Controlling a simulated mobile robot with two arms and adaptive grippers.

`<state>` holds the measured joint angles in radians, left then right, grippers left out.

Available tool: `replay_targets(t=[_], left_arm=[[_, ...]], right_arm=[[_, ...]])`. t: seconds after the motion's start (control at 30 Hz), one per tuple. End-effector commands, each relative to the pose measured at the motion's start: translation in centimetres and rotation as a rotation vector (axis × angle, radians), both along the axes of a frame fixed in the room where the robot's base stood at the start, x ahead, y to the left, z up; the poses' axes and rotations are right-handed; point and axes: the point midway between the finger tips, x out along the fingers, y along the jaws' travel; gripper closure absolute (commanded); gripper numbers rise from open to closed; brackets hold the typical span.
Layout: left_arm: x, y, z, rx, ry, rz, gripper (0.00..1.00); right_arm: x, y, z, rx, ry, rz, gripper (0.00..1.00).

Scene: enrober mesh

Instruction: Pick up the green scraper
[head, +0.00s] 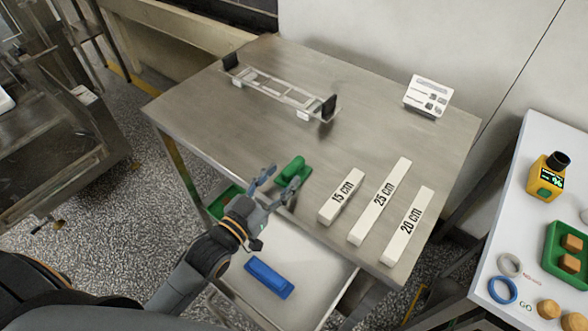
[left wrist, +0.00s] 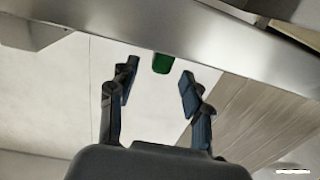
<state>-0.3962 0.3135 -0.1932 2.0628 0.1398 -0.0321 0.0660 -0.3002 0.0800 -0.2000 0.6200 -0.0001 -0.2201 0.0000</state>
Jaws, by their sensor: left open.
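The green scraper (head: 293,168) lies on the steel table near its front edge. My left gripper (head: 278,182) is open at that edge, its fingers pointing toward the scraper and partly hiding its near end. In the left wrist view a green end of the scraper (left wrist: 162,63) shows at the table edge, in the gap between the two spread fingertips (left wrist: 158,82), with nothing held. I cannot tell whether a finger touches it. My right gripper is not in view.
White bars marked 15 cm (head: 341,196), 25 cm (head: 380,201) and 20 cm (head: 408,226) lie right of the scraper. A metal frame (head: 275,88) stands at the back, a card (head: 427,95) at back right. A blue object (head: 268,278) lies on the lower shelf. The table's middle is clear.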

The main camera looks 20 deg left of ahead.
Motion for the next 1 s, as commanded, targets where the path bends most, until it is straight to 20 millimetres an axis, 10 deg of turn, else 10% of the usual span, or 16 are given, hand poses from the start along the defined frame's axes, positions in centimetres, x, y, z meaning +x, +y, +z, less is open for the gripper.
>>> replay_targets(t=[0.73, 1.0], left_arm=[[5.1, -1.7, -0.1, -0.001, 0.001, -0.001, 0.51], [5.1, -1.7, -0.1, -0.001, 0.001, -0.001, 1.0]], right_arm=[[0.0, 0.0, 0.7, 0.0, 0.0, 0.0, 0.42], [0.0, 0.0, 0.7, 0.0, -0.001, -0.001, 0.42]])
